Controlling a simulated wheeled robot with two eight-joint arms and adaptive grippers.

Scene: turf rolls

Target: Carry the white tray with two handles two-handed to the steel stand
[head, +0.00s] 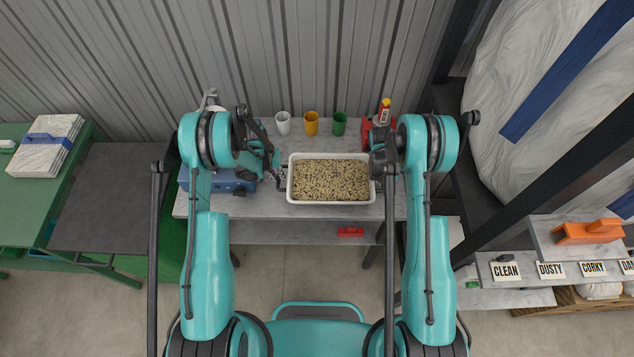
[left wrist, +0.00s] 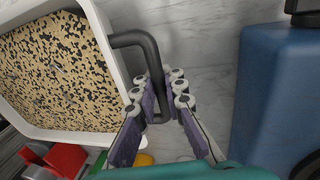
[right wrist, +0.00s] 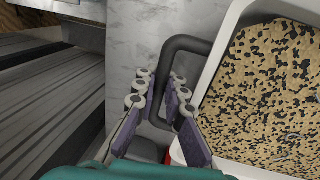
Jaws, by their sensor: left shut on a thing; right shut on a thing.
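The white tray (head: 331,201) with dark handles is on or just above the marble-topped table in the head view; I cannot tell if it touches. It looks level and holds tan and black granules. My left gripper (head: 279,174) is shut on its left handle; the left wrist view shows the fingers (left wrist: 162,98) around the dark handle bar (left wrist: 133,40). My right gripper (head: 380,172) is shut on its right handle (right wrist: 184,44), with its fingers (right wrist: 165,98) around the bar in the right wrist view. I cannot single out the steel stand for sure; a dark grey flat top (head: 112,200) stands at left.
White (head: 282,124), yellow (head: 311,124) and green (head: 339,124) cups stand behind the tray. A blue case (head: 232,180) is close at its left, a red item (head: 370,137) at back right. A green table (head: 35,205) is far left, labelled shelves (head: 520,295) lower right.

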